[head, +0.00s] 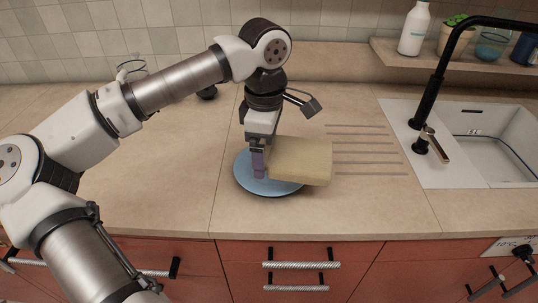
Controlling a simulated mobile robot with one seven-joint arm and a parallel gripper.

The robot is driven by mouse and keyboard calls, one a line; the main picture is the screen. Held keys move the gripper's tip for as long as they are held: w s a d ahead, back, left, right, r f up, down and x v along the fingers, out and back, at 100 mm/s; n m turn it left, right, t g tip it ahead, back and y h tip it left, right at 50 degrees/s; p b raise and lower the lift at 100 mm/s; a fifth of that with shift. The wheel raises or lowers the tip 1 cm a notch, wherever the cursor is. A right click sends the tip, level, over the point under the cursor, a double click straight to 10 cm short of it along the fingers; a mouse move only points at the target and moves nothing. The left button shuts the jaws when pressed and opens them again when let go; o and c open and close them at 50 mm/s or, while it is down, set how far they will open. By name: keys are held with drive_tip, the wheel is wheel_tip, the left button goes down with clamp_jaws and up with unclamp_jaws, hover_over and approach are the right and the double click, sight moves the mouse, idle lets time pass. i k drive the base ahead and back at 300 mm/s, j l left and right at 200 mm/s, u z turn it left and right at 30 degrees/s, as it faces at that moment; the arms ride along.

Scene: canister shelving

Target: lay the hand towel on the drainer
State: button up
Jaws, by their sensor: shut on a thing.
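The hand towel (302,159) looks like a thick beige folded pad. My gripper (259,163) points down and is shut on its left edge; a purple part shows at the fingers. The towel sticks out to the right of the fingers, over a round blue plate (259,187). I cannot tell whether the towel touches the plate. The drainer (366,151) is a set of parallel grooves in the countertop, just right of the towel. The grooves that show are bare.
A white sink (405,112) with a black tap (433,100) lies right of the drainer. A shelf (395,52) behind carries a white bottle (414,28), a potted plant (453,36) and cups. A small dark object (207,93) sits at the back. The front left counter is clear.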

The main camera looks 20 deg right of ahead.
sight(351, 159)
drive_tip(key=i+z, duration=0.2)
drive_tip(key=z, duration=0.15)
drive_tip(key=i+z, duration=0.2)
drive_tip(key=z, duration=0.2)
